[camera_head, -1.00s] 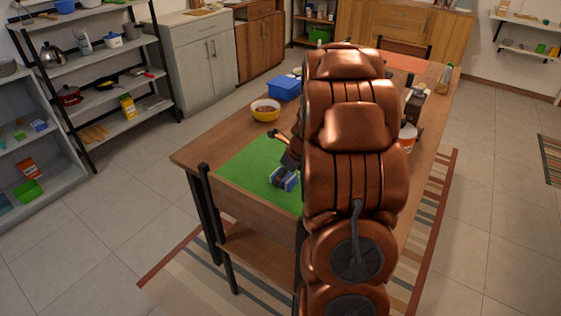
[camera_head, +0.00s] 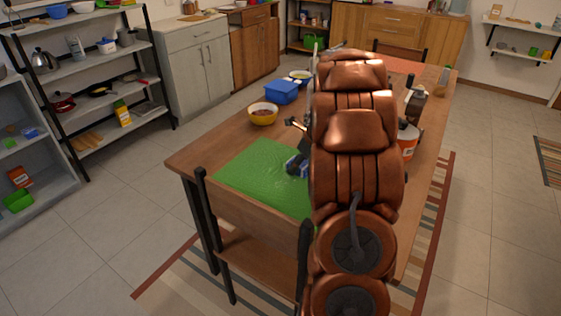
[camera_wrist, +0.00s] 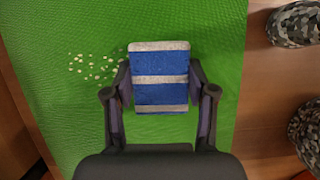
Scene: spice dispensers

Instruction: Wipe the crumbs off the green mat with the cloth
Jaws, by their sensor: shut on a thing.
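The green mat (camera_head: 246,178) lies on the near end of the wooden table, and it fills much of the wrist view (camera_wrist: 55,110). My gripper (camera_wrist: 161,92) is shut on the cloth (camera_wrist: 160,63), a folded blue block with pale stripes, held between both fingers over the mat. In the head view the cloth (camera_head: 293,166) shows as a small blue patch, partly hidden by my arm. Several pale crumbs (camera_wrist: 92,67) lie on the mat to the left of the cloth in the wrist view. I cannot tell whether the cloth touches the mat.
A yellow bowl (camera_head: 263,114) and a blue bin (camera_head: 282,92) stand beyond the mat. Two camouflage-patterned objects (camera_wrist: 296,24) are right of the mat in the wrist view. A chair back (camera_head: 255,205) is at the near table edge. My arm hides the table's middle.

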